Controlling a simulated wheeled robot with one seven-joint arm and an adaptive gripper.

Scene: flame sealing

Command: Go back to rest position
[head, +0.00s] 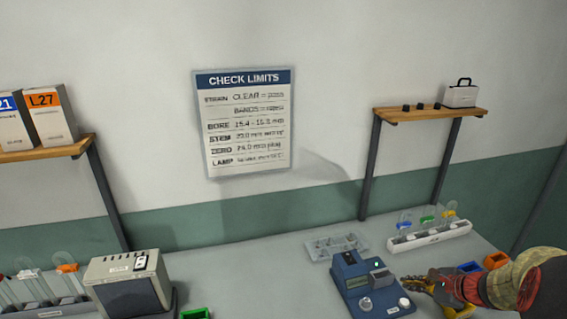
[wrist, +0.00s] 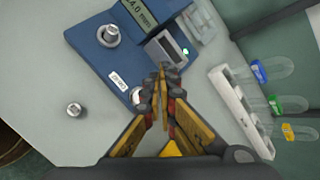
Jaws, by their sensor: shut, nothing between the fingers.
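My gripper (wrist: 162,72) is shut and empty in the wrist view, its fingertips in front of the near edge of a blue gauge device (wrist: 95,50) with a small display. In the head view my gripper (head: 412,283) is at the lower right, reaching in from the right edge, just right of the blue device (head: 350,283). The fingertips hide part of the device in the wrist view. I cannot tell whether they touch it.
A white rack (head: 430,236) with colour-capped tubes stands behind my gripper. A clear tray (head: 335,246) lies behind the device. A loose metal piece (wrist: 74,109) lies on the table. A grey box (head: 128,285) stands at left. Wall shelves (head: 432,115) are above.

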